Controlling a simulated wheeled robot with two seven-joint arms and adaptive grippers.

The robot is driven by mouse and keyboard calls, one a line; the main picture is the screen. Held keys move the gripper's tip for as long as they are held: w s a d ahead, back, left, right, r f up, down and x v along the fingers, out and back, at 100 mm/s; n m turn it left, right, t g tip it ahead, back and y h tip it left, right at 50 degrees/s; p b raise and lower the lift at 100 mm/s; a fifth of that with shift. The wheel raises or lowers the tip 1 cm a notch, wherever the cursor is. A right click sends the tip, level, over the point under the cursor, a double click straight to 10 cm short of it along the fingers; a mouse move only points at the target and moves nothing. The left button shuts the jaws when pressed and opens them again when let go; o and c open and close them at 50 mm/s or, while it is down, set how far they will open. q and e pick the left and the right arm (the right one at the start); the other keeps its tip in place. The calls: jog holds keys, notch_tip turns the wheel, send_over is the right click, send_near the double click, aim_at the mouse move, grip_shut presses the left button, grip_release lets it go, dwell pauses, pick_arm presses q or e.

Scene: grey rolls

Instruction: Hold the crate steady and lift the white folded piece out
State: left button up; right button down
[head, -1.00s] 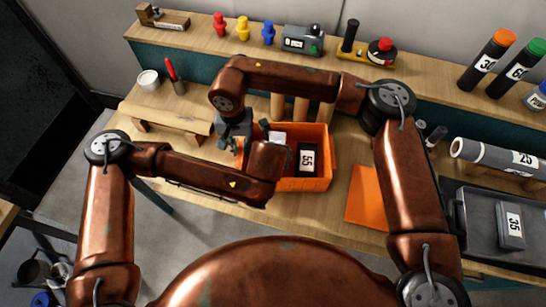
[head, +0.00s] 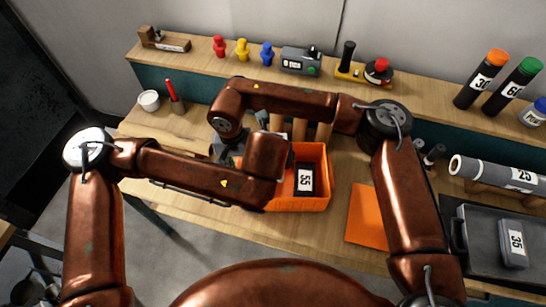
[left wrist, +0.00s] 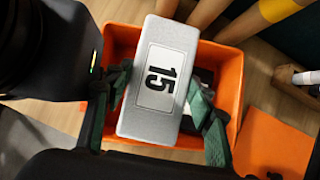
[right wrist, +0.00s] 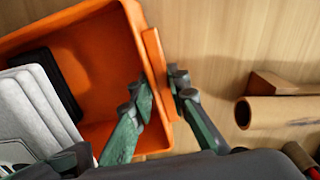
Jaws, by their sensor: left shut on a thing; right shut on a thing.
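The orange crate (head: 305,204) stands on the bench in the head view. My left gripper (left wrist: 163,82) is shut on the white folded piece (left wrist: 160,75), a pale grey-white block labelled 15. In the left wrist view the piece covers part of the crate and overlaps its far rim, so it appears raised. Its layered edge shows in the right wrist view (right wrist: 40,105). My right gripper (right wrist: 158,82) is shut on the crate's wall, one finger inside and one outside. In the head view my left wrist hides the left gripper and most of the piece.
A black item labelled 55 (head: 305,178) lies in the crate. Cardboard tubes (right wrist: 280,112) lie close beside the crate. An orange sheet (head: 367,215) lies to its right, then a dark tray (head: 455,235). A shelf with several small items runs along the back.

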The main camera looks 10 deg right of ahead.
jog(key=shift+w+d+f, duration=0.1)
jog(key=shift+d+f, duration=0.2)
jog(key=shift+d, duration=0.1)
jog(key=c, duration=1.8)
grip_release()
jog(key=shift+d, duration=0.1)
jog(key=shift+o, duration=0.2)
notch_tip(320, 180, up, 13)
jog(key=shift+a+f, duration=0.2)
jog(key=shift+a, duration=0.2)
